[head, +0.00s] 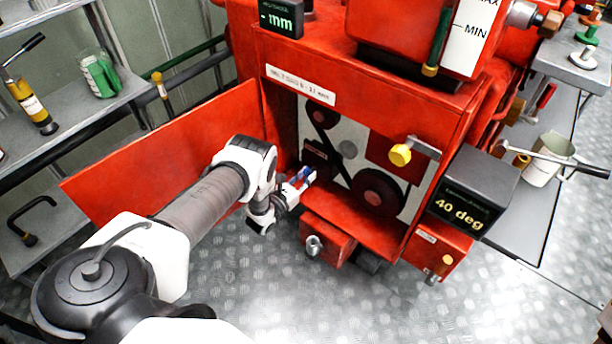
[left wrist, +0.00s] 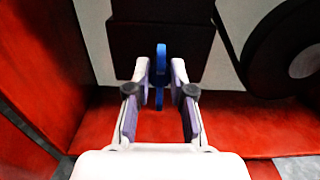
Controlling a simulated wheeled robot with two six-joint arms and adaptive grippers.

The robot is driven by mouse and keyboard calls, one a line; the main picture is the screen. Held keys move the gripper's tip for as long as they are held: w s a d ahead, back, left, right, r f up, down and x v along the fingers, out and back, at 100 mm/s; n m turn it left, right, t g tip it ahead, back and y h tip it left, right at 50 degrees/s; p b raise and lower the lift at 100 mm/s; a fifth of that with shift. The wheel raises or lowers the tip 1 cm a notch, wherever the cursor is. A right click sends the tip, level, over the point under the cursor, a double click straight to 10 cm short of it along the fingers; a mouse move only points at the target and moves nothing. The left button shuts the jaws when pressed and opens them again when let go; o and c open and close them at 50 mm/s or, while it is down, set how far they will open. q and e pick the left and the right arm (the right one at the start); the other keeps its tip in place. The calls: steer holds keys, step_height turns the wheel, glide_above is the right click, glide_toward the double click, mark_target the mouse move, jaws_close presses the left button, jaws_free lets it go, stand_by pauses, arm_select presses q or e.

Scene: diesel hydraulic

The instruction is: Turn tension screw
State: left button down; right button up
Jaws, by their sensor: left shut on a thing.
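The blue tension screw (left wrist: 160,56) shows edge-on in the left wrist view, in front of a dark block (left wrist: 160,22) inside the red machine. My left gripper (left wrist: 161,72) is shut on it, with one fingertip on each side. In the head view the left gripper (head: 301,180) reaches into the open front of the machine, and a bit of blue shows at its tips. Much of the screw is hidden by the fingers there. My right gripper does not show.
The red door (head: 180,150) stands open left of my gripper. Dark pulleys (head: 376,193) with a belt are to the right. A yellow knob (head: 400,155) sticks out in front. Displays read "- mm" (head: 277,20) and "40 deg" (head: 460,209). A red ledge (head: 350,232) lies below.

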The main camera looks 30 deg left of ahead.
arm_select(q)
steer(key=c, duration=1)
jaws_free()
